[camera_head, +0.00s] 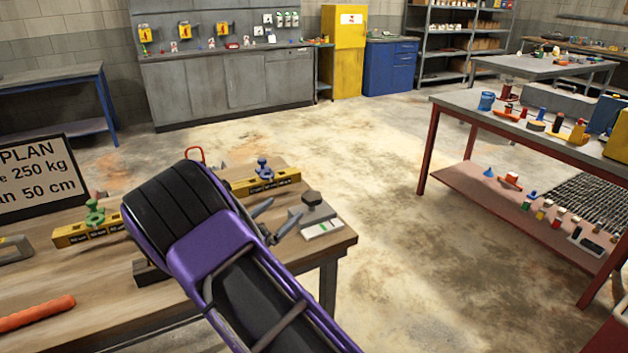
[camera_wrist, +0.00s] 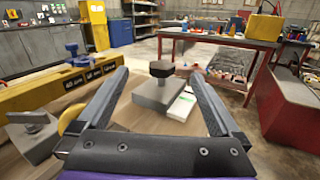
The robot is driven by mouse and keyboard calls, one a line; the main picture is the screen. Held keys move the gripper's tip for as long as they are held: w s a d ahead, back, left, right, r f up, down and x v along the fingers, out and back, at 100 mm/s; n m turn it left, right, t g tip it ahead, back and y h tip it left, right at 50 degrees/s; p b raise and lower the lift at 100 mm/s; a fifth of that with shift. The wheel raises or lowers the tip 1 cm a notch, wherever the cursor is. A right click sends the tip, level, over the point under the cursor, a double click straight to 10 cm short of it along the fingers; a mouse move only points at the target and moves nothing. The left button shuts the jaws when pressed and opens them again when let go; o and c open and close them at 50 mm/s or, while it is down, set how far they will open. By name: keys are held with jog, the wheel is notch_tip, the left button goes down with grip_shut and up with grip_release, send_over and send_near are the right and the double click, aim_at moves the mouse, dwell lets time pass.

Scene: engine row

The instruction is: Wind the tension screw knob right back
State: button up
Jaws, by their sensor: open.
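A black knob (camera_head: 312,198) stands upright on a grey block near the right end of the wooden bench; I take it for the tension screw knob. In the wrist view the knob (camera_wrist: 161,68) sits centred between my fingers, ahead of them, on its grey block (camera_wrist: 160,95). My gripper (camera_head: 276,221) is open and empty, with the block just beyond its fingertips; no contact shows. A white plate with a green mark (camera_head: 322,229) lies against the near side of the block. A second grey block with a dark knob (camera_wrist: 30,118) shows at lower left in the wrist view.
A yellow marked beam (camera_head: 275,181) with a blue knob (camera_head: 264,165) lies left of the grey block. Another yellow beam (camera_head: 75,235) carries a green knob (camera_head: 95,210). An orange bar (camera_head: 38,314) lies at front left. Open floor (camera_head: 375,220) separates the bench from a red-legged table.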

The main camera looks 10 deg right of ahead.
aim_at(317, 193)
jog(key=f, duration=0.2)
jog(key=f+n, duration=0.1)
jog(key=shift+s+d+f, duration=0.15)
jog(key=shift+d+f, duration=0.05)
jog(key=shift+d, duration=0.05)
jog(key=shift+d+f, duration=0.1)
jog(key=shift+d, duration=0.1)
jog(key=x, duration=1.7)
jog(key=shift+a+f, duration=0.1)
jog(key=shift+f, duration=0.05)
jog(key=c, duration=1.3)
